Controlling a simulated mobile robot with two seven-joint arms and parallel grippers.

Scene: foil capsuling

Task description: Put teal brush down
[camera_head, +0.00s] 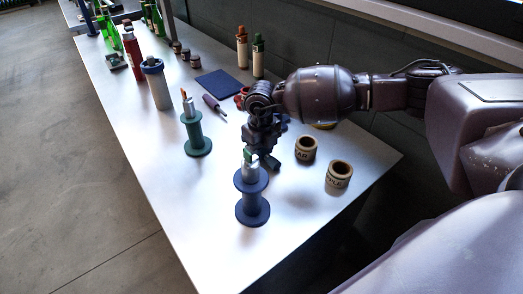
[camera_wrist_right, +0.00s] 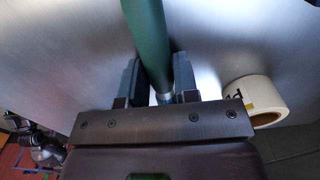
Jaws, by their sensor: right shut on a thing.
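My right gripper (camera_head: 262,150) is low over the table (camera_head: 165,190), behind the dark blue spool in the head view. In the right wrist view its two fingers (camera_wrist_right: 160,88) are shut on the teal brush (camera_wrist_right: 148,35), whose round teal handle runs up out of the picture from between them. A pale metallic part of the brush shows just at the fingers. The brush's far end is hidden, and in the head view the gripper and spool hide most of it. My left gripper is in neither view.
The dark blue spool (camera_head: 252,206) with a silver piece on top stands close in front of the gripper. Two labelled cups (camera_head: 306,150) (camera_head: 339,176) stand to its right. The near-left tabletop is clear.

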